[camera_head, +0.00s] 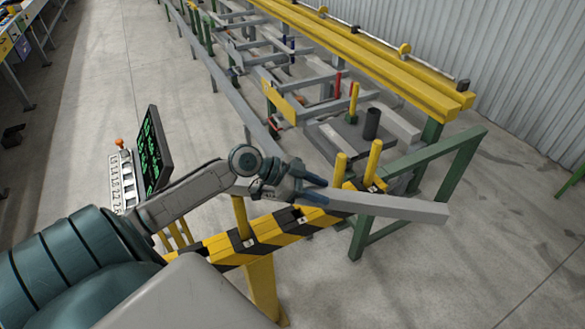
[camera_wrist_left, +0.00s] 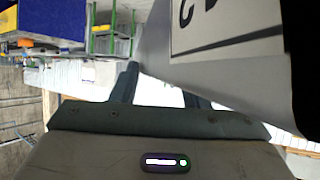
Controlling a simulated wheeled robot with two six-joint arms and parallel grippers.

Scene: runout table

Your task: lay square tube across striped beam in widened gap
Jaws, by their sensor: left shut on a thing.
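The square tube (camera_head: 400,206) is a long, pale grey bar. My left gripper (camera_head: 308,188) is shut on it near the tube's left end in the head view. The tube points right and passes in front of the black-and-yellow striped beam (camera_head: 268,232); I cannot tell whether it touches the beam. Yellow posts stand up from the beam: two at its right part (camera_head: 340,170) (camera_head: 373,163) and one left of the gripper (camera_head: 240,215). My right gripper is not in view.
A green frame (camera_head: 440,185) stands right of the beam's far end. Behind is a conveyor with yellow rails (camera_head: 390,75). A dark screen (camera_head: 152,150) and a control panel (camera_head: 123,180) stand at left. Open floor lies at the lower right.

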